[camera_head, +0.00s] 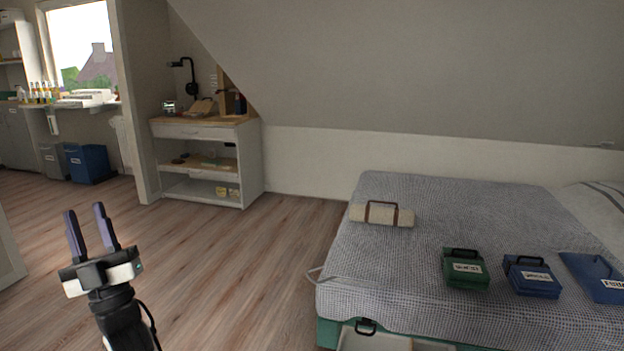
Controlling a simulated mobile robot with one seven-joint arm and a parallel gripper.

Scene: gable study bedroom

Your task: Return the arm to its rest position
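My gripper (87,231) stands upright at the lower left of the head view, fingers pointing up. Its two dark purple fingers are apart with nothing between them. My arm below it runs out of the bottom edge, so most of the arm is hidden. The gripper is in front of open wooden floor and touches nothing that I can see.
A bed (480,225) fills the right, with a rolled beige bundle (396,215), a green case (465,268), a blue case (532,277) and a flat blue folder (597,276) on it. A shelf unit (250,165) stands behind. Wooden floor (235,265) is clear between.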

